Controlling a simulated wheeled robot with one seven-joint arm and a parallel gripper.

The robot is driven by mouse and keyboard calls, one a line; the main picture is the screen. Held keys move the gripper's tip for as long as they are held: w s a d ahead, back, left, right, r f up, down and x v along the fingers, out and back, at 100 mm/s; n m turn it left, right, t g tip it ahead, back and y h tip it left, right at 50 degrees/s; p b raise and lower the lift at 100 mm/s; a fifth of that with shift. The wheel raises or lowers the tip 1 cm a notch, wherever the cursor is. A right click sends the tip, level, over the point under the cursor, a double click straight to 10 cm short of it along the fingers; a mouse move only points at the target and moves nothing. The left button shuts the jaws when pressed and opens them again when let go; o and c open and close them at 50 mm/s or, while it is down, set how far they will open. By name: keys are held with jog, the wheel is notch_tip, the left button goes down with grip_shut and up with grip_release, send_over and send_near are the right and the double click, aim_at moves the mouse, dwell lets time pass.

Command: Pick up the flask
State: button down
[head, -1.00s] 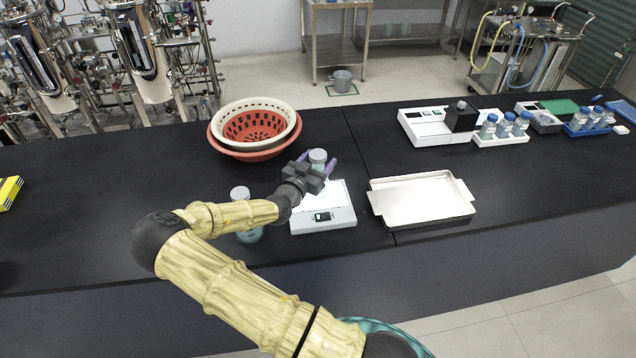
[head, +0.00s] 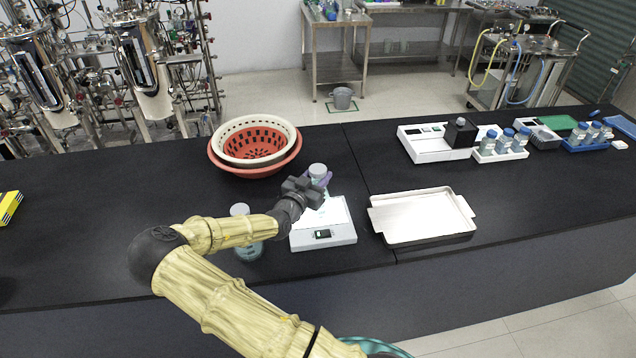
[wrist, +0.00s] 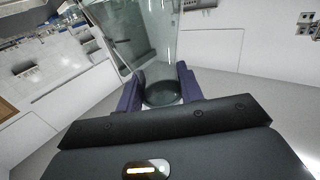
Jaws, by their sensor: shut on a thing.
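A clear glass flask with a pale grey cap (head: 318,170) is held by my gripper (head: 317,181) over the back part of the white balance (head: 323,236). The gripper hides much of its body, and I cannot tell whether its base touches the balance. A second capped vessel (head: 249,252), with bluish-green liquid, stands left of the balance, partly behind my forearm.
Nested cream and red baskets (head: 255,168) stand behind and left. A metal tray (head: 422,216) lies right of the balance. A white device (head: 425,145) and racks of blue-capped bottles (head: 505,150) stand back right. Black bench between baskets and device is clear.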

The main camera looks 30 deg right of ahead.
notch_tip(320, 180, up, 9)
jog(key=shift+r+b, duration=0.2)
jog(key=shift+b, duration=1)
jog(key=shift+d, duration=0.1)
